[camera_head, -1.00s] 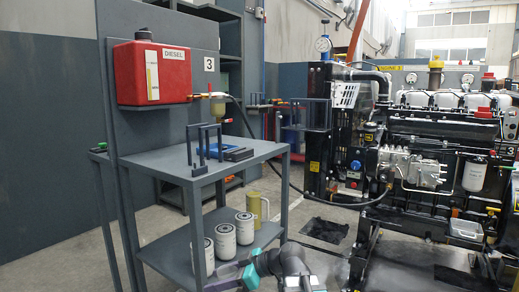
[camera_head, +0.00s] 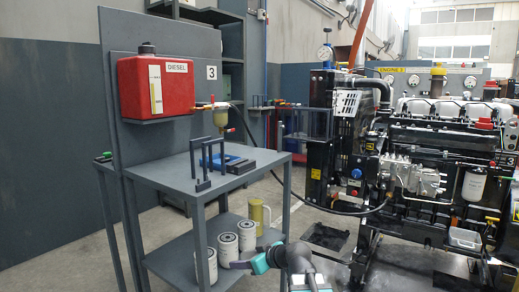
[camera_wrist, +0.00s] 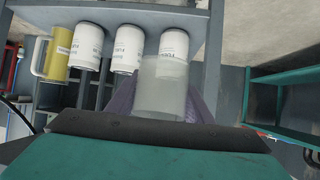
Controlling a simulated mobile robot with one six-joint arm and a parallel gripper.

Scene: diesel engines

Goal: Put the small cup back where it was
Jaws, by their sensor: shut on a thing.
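The small cup (camera_wrist: 162,88) is translucent and whitish. In the wrist view it sits between the fingers of my gripper (camera_wrist: 160,104), which is shut on it. In the head view my gripper (camera_head: 243,264) is low, at the front right of the grey cart's lower shelf. I cannot make out the cup in that view. In the wrist view the cup overlaps part of the rightmost white filter (camera_wrist: 174,43); I cannot tell whether they touch.
Several white filters (camera_head: 227,238) and a yellow jug (camera_head: 259,214) stand on the cart's lower shelf (camera_head: 172,259). The cart's upper shelf (camera_head: 160,172) carries a blue-and-black item (camera_head: 229,163). The engine (camera_head: 430,150) stands at right, with a clear container (camera_head: 465,238) on its side.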

